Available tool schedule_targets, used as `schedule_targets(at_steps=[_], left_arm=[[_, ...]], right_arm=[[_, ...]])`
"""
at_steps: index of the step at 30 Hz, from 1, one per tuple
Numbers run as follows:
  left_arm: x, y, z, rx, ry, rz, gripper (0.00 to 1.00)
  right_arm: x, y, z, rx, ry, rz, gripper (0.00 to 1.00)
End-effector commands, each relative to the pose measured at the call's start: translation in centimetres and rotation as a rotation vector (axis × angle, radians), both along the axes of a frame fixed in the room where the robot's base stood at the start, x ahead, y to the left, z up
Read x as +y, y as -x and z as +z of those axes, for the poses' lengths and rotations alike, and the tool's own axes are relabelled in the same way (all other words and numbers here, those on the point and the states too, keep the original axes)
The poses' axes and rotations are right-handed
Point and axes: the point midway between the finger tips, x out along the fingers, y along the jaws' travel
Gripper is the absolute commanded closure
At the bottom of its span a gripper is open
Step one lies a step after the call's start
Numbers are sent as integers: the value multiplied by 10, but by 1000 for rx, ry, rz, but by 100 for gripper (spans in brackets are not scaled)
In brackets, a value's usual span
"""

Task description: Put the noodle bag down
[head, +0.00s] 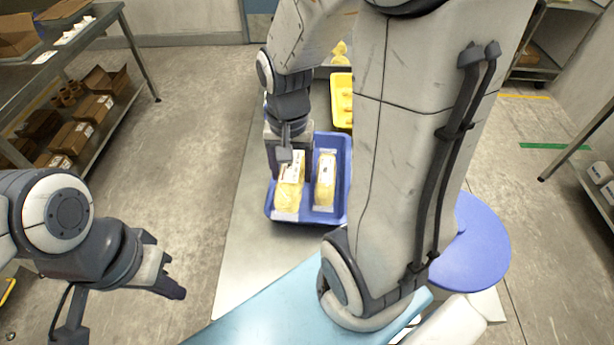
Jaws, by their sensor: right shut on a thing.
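My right gripper (289,168) points down over the left side of a blue tray (308,219). It is shut on a noodle bag (287,197), a yellow pack with a white label, with one finger on each side. The held bag is inside the tray's outline; I cannot tell whether it touches the tray floor. A second noodle bag (325,182) lies in the tray to its right, a small gap apart. My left gripper (174,288) hangs over the floor at the lower left, away from the bags; its jaw gap is not clear.
The tray stands on a grey table (247,220). A yellow tray (341,92) with yellow items is behind it. A light blue belt (270,308) is in front, and a round blue disc (471,243) is at right. Shelves with cardboard boxes (72,137) stand at left.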

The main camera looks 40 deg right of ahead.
Motion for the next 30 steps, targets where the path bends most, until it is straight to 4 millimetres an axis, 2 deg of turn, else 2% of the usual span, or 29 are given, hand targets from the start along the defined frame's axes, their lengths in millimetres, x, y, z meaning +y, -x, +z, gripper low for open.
schedule_targets(at_steps=[9,15,20,27,30], left_arm=[[0,0,7,0,0,0,100],[0,0,12,0,0,0,100],[0,0,12,0,0,0,100],[0,0,17,0,0,0,100],[0,0,17,0,0,0,100]], right_arm=[[-43,-51,-40,4,-1,-3,100],[-64,-78,-59,1,-1,0,100],[-70,-85,-67,-1,1,2,100],[-70,-84,-99,3,-1,2,100],[-70,-85,-105,-1,1,2,100]])
